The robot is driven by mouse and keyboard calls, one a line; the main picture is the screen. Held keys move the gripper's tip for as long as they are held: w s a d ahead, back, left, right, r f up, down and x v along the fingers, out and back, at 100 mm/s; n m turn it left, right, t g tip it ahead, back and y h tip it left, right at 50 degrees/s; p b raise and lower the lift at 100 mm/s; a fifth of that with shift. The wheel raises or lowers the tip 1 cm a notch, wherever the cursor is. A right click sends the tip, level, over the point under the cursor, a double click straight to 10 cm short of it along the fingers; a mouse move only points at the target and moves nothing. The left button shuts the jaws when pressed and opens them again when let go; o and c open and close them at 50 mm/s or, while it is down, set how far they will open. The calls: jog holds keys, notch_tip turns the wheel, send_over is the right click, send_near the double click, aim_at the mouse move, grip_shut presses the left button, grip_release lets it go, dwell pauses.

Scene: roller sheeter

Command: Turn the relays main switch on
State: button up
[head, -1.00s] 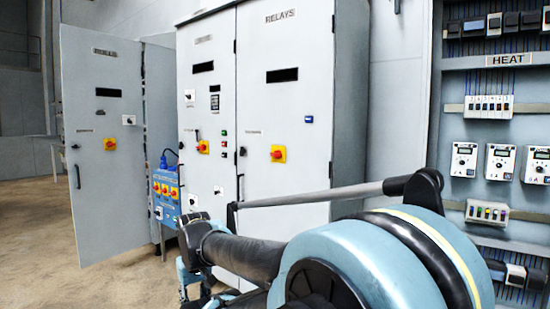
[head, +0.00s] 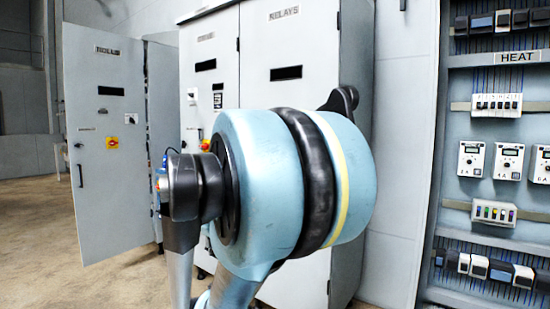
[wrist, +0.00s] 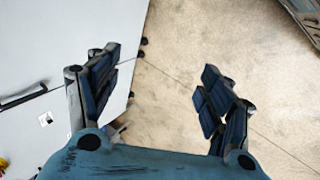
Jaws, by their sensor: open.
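The grey cabinet door marked RELAYS (head: 285,45) stands in the middle of the head view. Its main switch is hidden there behind my blue arm. In the wrist view my gripper (wrist: 160,85) is open and empty, with its two dark fingers spread over the floor beside a pale cabinet panel. A red and yellow bit (wrist: 3,162) shows at the lower left edge of that view; I cannot tell which switch it is. My gripper is not seen in the head view.
The ROLLS door (head: 105,180) stands ajar at the left, with its own red and yellow switch (head: 112,143). A HEAT panel (head: 495,150) with meters and breakers is at the right. Bare floor (head: 35,220) lies at the left front.

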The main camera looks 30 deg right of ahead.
jog(key=w+d+r+n+t+h, duration=0.3)
jog(key=w+d+r+n+h, duration=0.8)
jog(key=w+d+r+n, duration=1)
jog(key=w+d+r+m, duration=0.1)
jog(key=w+d+m, duration=0.1)
jog(key=w+d, duration=0.3)
jog(key=w+d+r+m, duration=0.2)
jog(key=w+d, duration=0.3)
jog(key=d, duration=0.8)
jog(key=shift+d, duration=0.2)
jog(key=shift+w, duration=0.1)
jog(key=c, duration=1.1)
